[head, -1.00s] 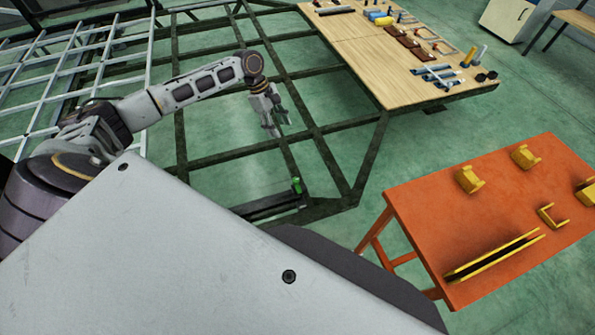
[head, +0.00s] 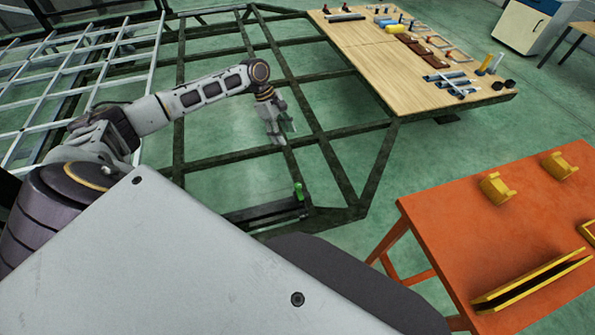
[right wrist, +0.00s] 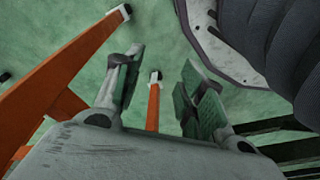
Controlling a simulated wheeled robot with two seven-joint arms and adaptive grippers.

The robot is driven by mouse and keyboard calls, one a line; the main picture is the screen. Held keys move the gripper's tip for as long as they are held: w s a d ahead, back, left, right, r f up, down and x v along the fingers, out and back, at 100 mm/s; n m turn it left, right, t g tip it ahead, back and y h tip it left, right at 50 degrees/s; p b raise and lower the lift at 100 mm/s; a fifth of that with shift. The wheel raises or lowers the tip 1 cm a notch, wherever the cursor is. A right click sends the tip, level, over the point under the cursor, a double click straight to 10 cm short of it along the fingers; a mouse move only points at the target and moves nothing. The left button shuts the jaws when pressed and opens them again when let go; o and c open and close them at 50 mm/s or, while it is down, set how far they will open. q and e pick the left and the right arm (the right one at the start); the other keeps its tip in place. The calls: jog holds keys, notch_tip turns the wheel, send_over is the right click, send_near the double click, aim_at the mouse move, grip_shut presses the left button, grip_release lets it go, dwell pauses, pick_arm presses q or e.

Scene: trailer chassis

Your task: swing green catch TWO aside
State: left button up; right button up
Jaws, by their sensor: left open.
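A small green catch (head: 298,191) stands at the end of a dark bar on the near edge of the dark trailer frame (head: 365,187) in the head view. I cannot read any number on it. My left gripper (head: 283,134) is open and empty above the frame. In the picture it is up and slightly left of the green catch, clearly apart from it. My right gripper (right wrist: 163,68) shows in the right wrist view with its fingers apart and nothing between them. The green catch does not show there.
An orange table (head: 450,225) with yellow brackets stands at the right. A wooden table (head: 365,50) with several tools and parts stands at the back right. A light grey grid (head: 62,75) lies at the left. Green floor is clear between the tables.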

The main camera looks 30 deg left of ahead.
pick_arm(q)
notch_tip(320, 180, down, 16)
jog(key=b, duration=1.5)
jog(key=shift+w, duration=0.15)
pick_arm(e)
jog(key=w+a+r, duration=0.2)
jog(key=w+r, duration=0.3)
jog(key=r, duration=0.4)
jog(key=shift+a+r+t+y, duration=0.3)
jog(key=shift+t+y, duration=0.1)
pick_arm(q)
jog(key=shift+r, duration=0.1)
pick_arm(e)
jog(key=shift+w, duration=0.1)
pick_arm(q)
jog(key=b, duration=0.4)
send_near(298, 185)
jog(key=x, duration=0.7)
jog(key=shift+d+f+b, duration=0.1)
jog(key=shift+f+b, duration=0.25)
jog(key=shift+b, duration=0.05)
jog(key=shift+d+f, duration=0.2)
jog(key=shift+f, duration=0.35)
pick_arm(e)
jog(key=shift+w+a+r+t+y, duration=0.15)
jog(key=shift+a+t+y, duration=0.1)
jog(key=shift+a+t, duration=0.2)
jog(key=shift+w+a+r+t+y, duration=0.15)
jog(key=shift+a+t+y, duration=0.15)
jog(key=shift+a, duration=0.25)
